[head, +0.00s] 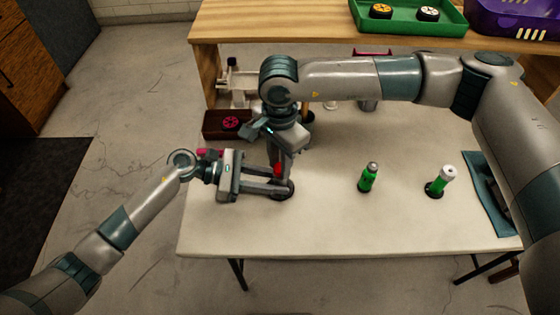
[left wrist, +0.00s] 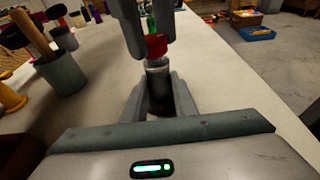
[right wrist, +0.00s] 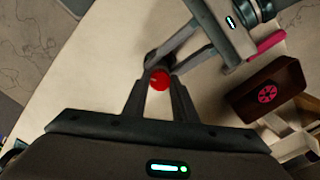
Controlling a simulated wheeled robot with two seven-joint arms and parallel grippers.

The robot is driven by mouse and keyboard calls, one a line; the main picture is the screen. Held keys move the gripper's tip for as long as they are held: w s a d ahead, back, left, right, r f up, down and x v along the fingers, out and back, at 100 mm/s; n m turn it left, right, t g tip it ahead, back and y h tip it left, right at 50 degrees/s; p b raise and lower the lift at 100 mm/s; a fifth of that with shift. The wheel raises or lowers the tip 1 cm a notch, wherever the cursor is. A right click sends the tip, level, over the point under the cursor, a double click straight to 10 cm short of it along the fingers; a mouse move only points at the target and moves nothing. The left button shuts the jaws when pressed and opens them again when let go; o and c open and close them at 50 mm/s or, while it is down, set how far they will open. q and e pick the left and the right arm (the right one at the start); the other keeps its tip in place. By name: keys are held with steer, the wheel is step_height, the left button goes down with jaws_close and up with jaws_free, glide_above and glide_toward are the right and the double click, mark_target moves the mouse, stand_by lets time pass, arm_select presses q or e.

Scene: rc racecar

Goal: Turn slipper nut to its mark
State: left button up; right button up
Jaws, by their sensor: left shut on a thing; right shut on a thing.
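A dark upright cylinder (left wrist: 158,90) with a red top piece (left wrist: 156,46) stands on a round dark base (head: 283,196) on the pale table. The red top, likely the slipper nut, shows from above in the right wrist view (right wrist: 160,80). My left gripper (head: 284,188) reaches in from the left and is shut on the dark cylinder's sides. My right gripper (head: 279,172) points down from above and is shut on the red top. No mark on the nut can be made out, and my right arm covers part of the table's back.
A dark brown box with a pink wheel (head: 231,123) is at the back left. A wooden shelf (head: 330,32) holds a green tray (head: 400,29). The front middle table is clear.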

steer(key=shift+m, duration=1.3)
steer(key=o, duration=1.1)
steer(key=shift+c, duration=0.2)
step_height(320, 180, up, 12)
arm_select(q)
steer(key=o, duration=1)
